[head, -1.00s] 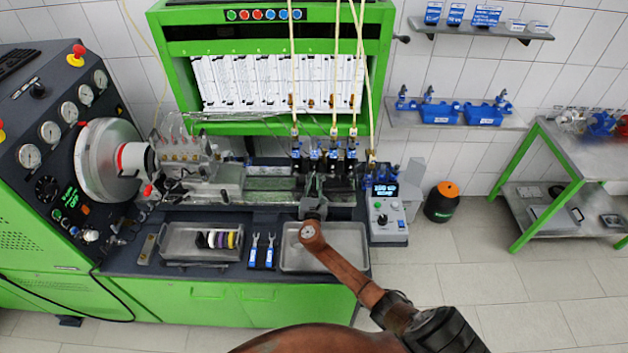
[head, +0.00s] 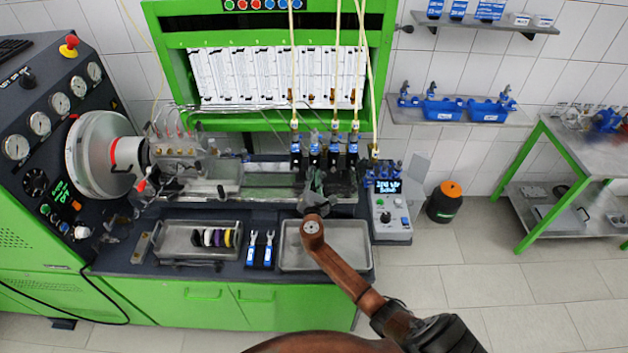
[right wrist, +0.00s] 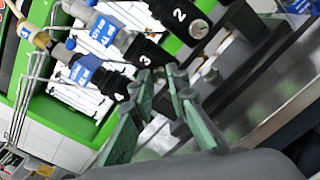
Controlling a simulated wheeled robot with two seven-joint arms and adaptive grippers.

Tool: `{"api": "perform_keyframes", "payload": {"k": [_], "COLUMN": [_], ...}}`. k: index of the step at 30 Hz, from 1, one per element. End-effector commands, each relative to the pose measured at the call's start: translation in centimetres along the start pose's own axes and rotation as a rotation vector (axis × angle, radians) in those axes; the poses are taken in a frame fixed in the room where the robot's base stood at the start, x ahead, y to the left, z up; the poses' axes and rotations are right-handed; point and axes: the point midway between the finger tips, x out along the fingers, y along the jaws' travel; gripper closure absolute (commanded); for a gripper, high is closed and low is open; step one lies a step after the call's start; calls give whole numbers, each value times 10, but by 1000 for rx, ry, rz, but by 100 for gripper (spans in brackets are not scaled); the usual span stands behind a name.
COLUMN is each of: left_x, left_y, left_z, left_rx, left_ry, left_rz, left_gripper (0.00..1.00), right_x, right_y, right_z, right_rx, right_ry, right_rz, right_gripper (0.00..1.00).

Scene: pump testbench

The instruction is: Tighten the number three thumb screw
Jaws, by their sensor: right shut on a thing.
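The number three holder is a black block marked "3" (right wrist: 146,61) in the right wrist view, between the blocks marked "2" (right wrist: 180,15) and "4" (right wrist: 118,97). My right gripper (right wrist: 161,76) has its green-padded fingers right in front of block 3, shut on the number three thumb screw, which is mostly hidden between the fingertips. In the head view, my right gripper (head: 313,188) is at the row of injectors (head: 333,150), just behind the right tray. My left gripper is not in view.
An empty metal tray (head: 345,262) lies under my right arm. A tray with several coloured rings (head: 190,255) and two blue-handled wrenches (head: 260,250) are to its left. A control box (head: 392,220) stands close on the right. Hoses (head: 293,70) hang down to the injectors.

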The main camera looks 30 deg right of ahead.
Motion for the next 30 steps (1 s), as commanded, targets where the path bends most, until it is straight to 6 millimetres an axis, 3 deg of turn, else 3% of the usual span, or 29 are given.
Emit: {"api": "perform_keyframes", "payload": {"k": [9, 30], "left_x": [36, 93], "left_y": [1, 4], "left_z": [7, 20], "left_rx": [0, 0], "left_ry": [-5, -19], "left_rz": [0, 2], "left_gripper": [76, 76], "right_x": [0, 0], "right_y": [-2, -2], "right_z": [-4, -4], "right_rx": [303, 969], "right_ry": [7, 20], "right_rz": [-1, -5], "right_gripper": [100, 100]}}
